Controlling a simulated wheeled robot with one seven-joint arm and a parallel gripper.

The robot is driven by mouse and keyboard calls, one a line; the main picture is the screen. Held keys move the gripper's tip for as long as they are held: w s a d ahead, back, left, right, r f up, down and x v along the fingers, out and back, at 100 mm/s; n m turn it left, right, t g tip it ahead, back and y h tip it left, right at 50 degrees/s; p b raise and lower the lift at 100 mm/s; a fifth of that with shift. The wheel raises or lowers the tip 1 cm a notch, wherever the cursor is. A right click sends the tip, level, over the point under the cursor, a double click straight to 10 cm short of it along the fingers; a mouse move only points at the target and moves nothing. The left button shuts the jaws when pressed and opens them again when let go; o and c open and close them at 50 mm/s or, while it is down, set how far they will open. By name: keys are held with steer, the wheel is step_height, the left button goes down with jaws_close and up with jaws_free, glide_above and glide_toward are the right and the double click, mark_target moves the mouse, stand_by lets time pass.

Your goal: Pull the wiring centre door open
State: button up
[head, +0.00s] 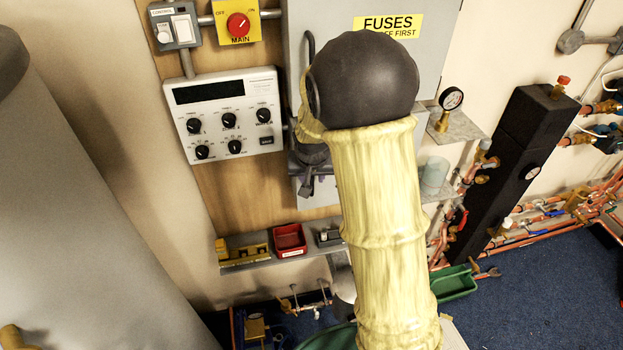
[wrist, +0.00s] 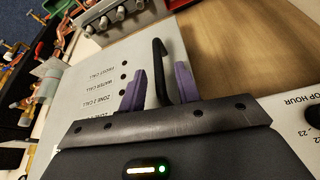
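The wiring centre door (head: 433,62) is a flat light grey panel with a yellow FUSES label, upright on the wall in the head view. It looks shut. In the wrist view the door (wrist: 88,72) shows call labels and small dark lamps. Its black bar handle (wrist: 158,60) stands between my gripper's two purple fingers. My gripper (wrist: 161,70) is open, with a gap on each side of the handle. In the head view my gripper (head: 309,182) is partly hidden by my arm, low by the door's left edge. The handle (head: 310,47) shows its upper end there.
A control panel with knobs (head: 225,110) is left of the door, below a red MAIN switch (head: 238,25). A shelf (head: 285,255) below carries a red tray (head: 289,240). A gauge (head: 451,98), dark manifold (head: 515,150) and copper pipes stand right. Blue floor lies lower right.

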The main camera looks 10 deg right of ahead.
mark_target(311, 182)
steer(key=shift+p+x, duration=0.3)
steer(key=shift+x, duration=1.55)
jaws_close()
